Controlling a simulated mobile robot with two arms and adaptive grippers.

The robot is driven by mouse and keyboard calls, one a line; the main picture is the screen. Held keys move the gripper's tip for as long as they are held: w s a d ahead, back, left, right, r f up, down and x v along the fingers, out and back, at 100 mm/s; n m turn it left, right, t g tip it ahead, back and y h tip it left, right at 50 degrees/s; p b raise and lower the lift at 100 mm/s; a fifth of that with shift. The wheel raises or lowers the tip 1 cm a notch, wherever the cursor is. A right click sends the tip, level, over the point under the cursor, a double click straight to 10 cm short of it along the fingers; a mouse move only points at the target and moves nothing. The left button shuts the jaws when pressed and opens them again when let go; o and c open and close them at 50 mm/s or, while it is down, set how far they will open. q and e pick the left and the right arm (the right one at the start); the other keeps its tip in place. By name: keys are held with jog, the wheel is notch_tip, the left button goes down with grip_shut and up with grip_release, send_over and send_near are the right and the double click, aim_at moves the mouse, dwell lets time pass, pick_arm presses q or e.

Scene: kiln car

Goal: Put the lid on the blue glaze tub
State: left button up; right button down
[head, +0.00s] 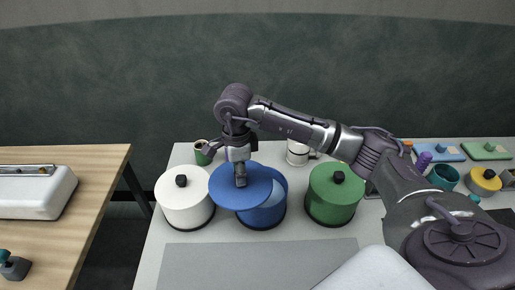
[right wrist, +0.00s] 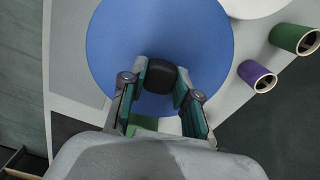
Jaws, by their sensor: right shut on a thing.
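The blue lid (head: 224,193) is a flat round disc with a dark knob. My right gripper (head: 240,181) is shut on the knob and holds the lid over the left part of the blue glaze tub (head: 272,218). The tub's opening shows on the right, so the lid is off-centre to the left. I cannot tell whether lid and rim touch. In the right wrist view the black knob (right wrist: 161,75) sits between the fingers (right wrist: 160,88), with the blue lid (right wrist: 150,30) beyond it. My left gripper is not in view.
A white lidded tub (head: 184,207) stands close on the left, a green lidded tub (head: 333,201) on the right. A green mug (head: 203,156) and a white mug (head: 297,153) stand behind. A grey mat (head: 250,266) lies clear in front. A purple cup (right wrist: 256,76) shows in the wrist view.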

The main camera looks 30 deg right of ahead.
aim_at(261, 166)
jog(key=d+m+p, duration=0.1)
jog(key=d+m, duration=0.1)
jog(key=m, duration=0.2)
jog(key=w+d+m+p, duration=0.1)
jog(key=d+m, duration=0.2)
jog(key=m, duration=0.1)
jog(key=d+m+p, duration=0.1)
jog(key=d+m, duration=0.1)
jog(key=m, duration=0.3)
jog(key=shift+w+d+f+p, duration=0.2)
jog(key=shift+w+f+p, duration=0.1)
jog(key=shift+w+f, duration=0.05)
jog(key=shift+d+f+m, duration=0.2)
jog(key=shift+d+m, duration=0.1)
jog(key=shift+m, duration=0.4)
pick_arm(q)
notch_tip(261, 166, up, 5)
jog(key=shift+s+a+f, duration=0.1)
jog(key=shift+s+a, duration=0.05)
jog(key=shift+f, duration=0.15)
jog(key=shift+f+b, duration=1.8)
jog(key=shift+b, duration=0.1)
pick_arm(e)
jog(key=shift+f, duration=2.3)
pick_arm(q)
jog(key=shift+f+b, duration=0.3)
jog(key=shift+b, duration=0.05)
pick_arm(e)
jog(key=shift+f, duration=0.4)
